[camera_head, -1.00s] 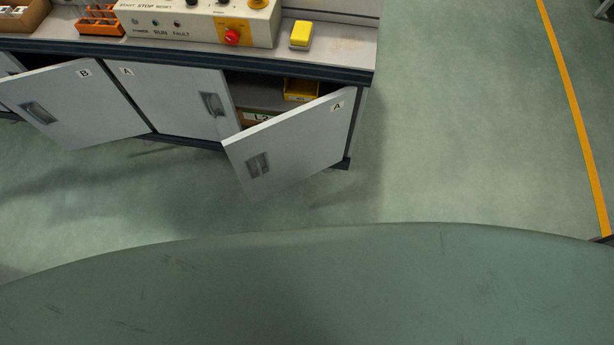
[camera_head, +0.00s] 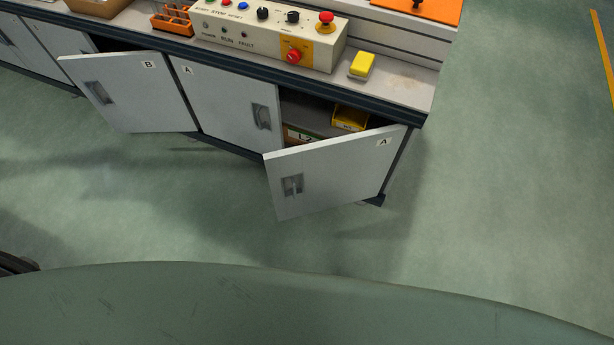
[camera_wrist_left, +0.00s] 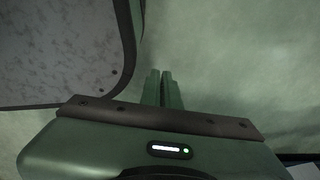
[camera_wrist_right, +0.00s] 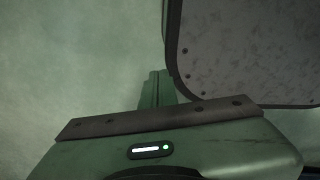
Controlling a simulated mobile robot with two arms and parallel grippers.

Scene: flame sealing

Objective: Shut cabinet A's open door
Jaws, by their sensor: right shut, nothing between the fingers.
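Cabinet A's open door (camera_head: 340,172) is a light grey panel marked A. In the head view it swings out toward me from the cabinet's right end, with a recessed handle (camera_head: 292,185) near its free edge. Cabinet A's other door (camera_head: 228,105), also marked A, is shut. My left gripper (camera_wrist_left: 162,73) shows in its wrist view with its two fingers together and nothing between them. My right gripper (camera_wrist_right: 159,73) shows in its wrist view, shut and empty over bare floor. Neither gripper shows in the head view, and both are away from the door.
Cabinet B's door (camera_head: 135,95) also stands open, left of cabinet A. A yellow bin (camera_head: 349,117) sits inside cabinet A. A control box (camera_head: 265,35) and a yellow block (camera_head: 362,65) stand on the bench top. The green floor (camera_head: 210,215) before the cabinets is clear.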

